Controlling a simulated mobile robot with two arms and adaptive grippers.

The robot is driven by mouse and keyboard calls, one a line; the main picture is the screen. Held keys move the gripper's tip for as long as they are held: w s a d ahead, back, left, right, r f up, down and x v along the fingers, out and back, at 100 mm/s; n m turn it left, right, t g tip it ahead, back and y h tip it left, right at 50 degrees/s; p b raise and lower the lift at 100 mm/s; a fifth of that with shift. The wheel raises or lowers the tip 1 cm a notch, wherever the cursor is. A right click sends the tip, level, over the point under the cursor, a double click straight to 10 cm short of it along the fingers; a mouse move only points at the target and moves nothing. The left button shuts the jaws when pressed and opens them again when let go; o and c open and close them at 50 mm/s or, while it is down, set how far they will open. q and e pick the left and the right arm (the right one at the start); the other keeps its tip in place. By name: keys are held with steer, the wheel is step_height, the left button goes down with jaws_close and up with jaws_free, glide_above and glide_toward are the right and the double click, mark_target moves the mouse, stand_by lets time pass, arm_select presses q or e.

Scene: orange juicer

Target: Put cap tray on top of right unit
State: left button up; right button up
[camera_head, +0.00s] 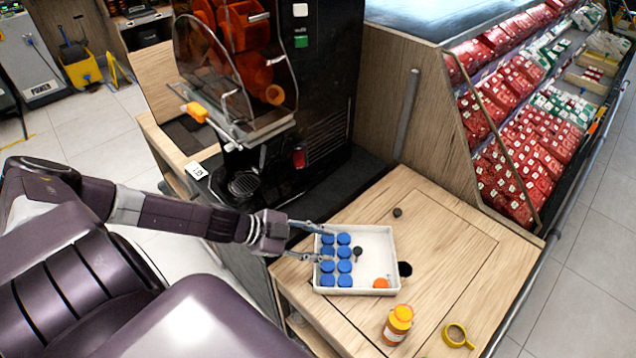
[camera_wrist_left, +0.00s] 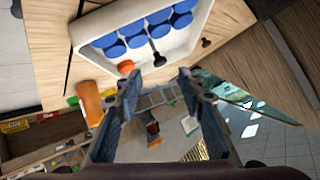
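The cap tray (camera_head: 376,243) is white and shallow and lies on the wooden top of the right unit (camera_head: 445,225). Several blue caps (camera_head: 344,252) fill its left side, with an orange cap (camera_head: 380,283) and a small dark knobbed piece (camera_head: 358,252) beside them. My left gripper (camera_head: 330,245) reaches in from the left, its fingers apart over the tray's left edge near the caps. In the left wrist view the fingers (camera_wrist_left: 172,78) are spread with nothing between them, and the tray (camera_wrist_left: 178,42) shows beyond the tips. My right gripper is not in view.
An orange bottle (camera_head: 397,325) and a yellow ring (camera_head: 457,335) stand near the unit's front. A dark knob (camera_head: 397,212) sits behind the tray, and a round hole (camera_head: 405,269) is at its right. The juicer (camera_head: 240,60) stands at back left. Shelves of red packs (camera_head: 515,140) are right.

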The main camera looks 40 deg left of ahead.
arm_select(q)
steer(key=shift+s+a+r, duration=0.3)
steer(key=shift+s+r, duration=0.05)
stand_by(0.5)
steer(key=d, duration=0.2)
steer(key=d+f+n+y, duration=0.1)
steer(key=d, duration=0.2)
steer(key=d+f+n, duration=0.1)
steer(key=d, duration=0.1)
steer(key=shift+w+d+t, duration=0.1)
steer(key=shift+d+t, duration=0.1)
steer(key=shift+t, duration=0.1)
steer(key=s+d+n+g+y, duration=0.25)
steer(key=s+n, duration=0.25)
steer(key=s, duration=0.4)
steer(key=s+d+n+g+y, duration=0.1)
steer(key=s+n+g+y, duration=0.3)
steer(key=s, duration=0.4)
step_height(320, 180, down, 26)
steer(key=s, duration=0.2)
steer(key=s+a+f+g, duration=0.2)
steer(key=s+f, duration=1.4)
steer(key=shift+s+a, duration=0.35)
steer(key=shift+s, duration=0.05)
